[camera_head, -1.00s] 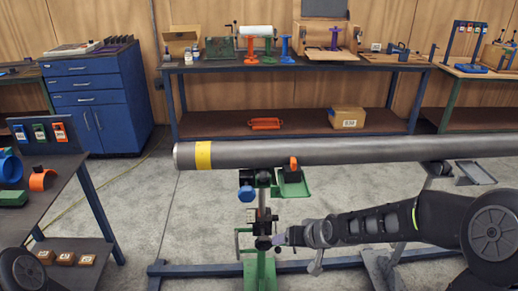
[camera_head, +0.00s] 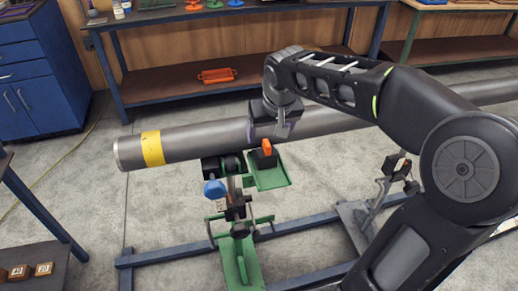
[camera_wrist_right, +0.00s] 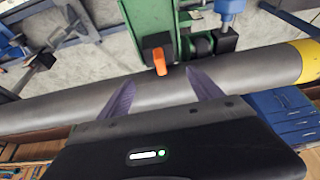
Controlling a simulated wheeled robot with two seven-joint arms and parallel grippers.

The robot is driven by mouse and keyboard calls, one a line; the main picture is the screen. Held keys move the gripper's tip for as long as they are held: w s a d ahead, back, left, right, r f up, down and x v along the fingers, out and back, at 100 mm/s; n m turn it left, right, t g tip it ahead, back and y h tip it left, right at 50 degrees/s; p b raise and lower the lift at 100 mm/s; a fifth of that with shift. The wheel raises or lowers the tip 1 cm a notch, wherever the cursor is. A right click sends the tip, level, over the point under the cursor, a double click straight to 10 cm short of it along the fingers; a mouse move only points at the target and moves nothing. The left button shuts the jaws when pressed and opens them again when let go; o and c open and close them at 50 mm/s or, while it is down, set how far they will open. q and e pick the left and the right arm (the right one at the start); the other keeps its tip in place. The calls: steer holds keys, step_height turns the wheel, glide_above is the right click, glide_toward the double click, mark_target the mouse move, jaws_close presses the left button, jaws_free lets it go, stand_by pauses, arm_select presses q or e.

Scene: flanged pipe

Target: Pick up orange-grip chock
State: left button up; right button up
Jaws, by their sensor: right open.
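The orange-grip chock (camera_head: 264,153) is a small dark block with an orange grip. It sits on the green tray (camera_head: 270,180) of the pipe stand, just in front of the grey pipe (camera_head: 200,138). In the right wrist view the chock (camera_wrist_right: 158,60) shows beyond the pipe, between the two fingers in the picture. My right gripper (camera_head: 275,135) is open and empty, above the pipe and close to the chock. Its two purple-grey fingers (camera_wrist_right: 162,95) are spread apart in the wrist view. My left gripper is not in view.
The pipe has a yellow band (camera_head: 152,148) near its left end. A blue knob (camera_head: 214,188) and rollers stand left of the chock on the green stand (camera_head: 240,262). An orange item (camera_head: 217,75) lies on the bench's lower shelf. Blue floor rails (camera_head: 310,277) run below.

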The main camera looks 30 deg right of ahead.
mark_target(264, 146)
steer(key=shift+s, duration=0.2)
steer(key=shift+w+f, duration=0.1)
steer(key=shift+w, duration=0.15)
steer(key=shift+x, duration=1.2)
steer(key=shift+f, duration=0.1)
steer(key=shift+p+x, duration=0.7)
steer(key=shift+x, duration=1.85)
steer(key=shift+a, duration=0.2)
steer(key=shift+c, duration=0.2)
jaws_close()
